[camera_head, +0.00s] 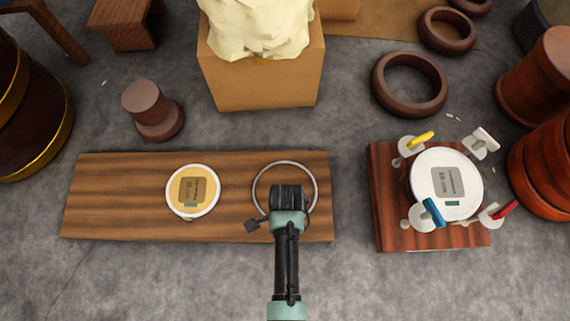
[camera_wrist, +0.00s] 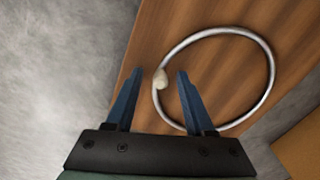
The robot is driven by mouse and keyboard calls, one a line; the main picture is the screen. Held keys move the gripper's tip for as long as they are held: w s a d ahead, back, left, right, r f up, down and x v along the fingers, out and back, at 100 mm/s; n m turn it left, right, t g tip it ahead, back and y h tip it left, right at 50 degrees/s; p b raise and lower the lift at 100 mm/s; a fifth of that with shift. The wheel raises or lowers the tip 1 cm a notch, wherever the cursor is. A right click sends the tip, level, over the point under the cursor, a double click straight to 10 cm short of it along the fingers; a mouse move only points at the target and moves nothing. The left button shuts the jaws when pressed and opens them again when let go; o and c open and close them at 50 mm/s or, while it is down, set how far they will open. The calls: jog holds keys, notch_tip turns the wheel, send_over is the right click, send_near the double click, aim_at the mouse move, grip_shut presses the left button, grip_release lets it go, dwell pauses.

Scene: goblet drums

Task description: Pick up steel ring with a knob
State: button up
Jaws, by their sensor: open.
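The steel ring (camera_head: 313,180) lies flat on the right part of a wooden board (camera_head: 120,215); my gripper and arm hide its near part in the head view. In the wrist view the ring (camera_wrist: 270,75) shows almost whole, with a small pale knob (camera_wrist: 160,78) on its left side. My gripper (camera_wrist: 156,85) is open, its two blue-grey fingers on either side of the knob in the picture. The right finger overlaps the ring's lower left part. Nothing is held. I cannot tell how high the fingertips are above the board. In the head view my gripper (camera_head: 264,222) is over the ring's near side.
A round cream-faced device (camera_head: 193,191) lies on the same board to the left. On the right, a wooden block (camera_head: 390,225) bears a white round device (camera_head: 447,184) with coloured clamps. A cardboard box (camera_head: 262,82) and dark rings (camera_head: 409,84) stand behind.

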grip_shut()
jog(key=shift+r, duration=0.15)
dwell(0.4)
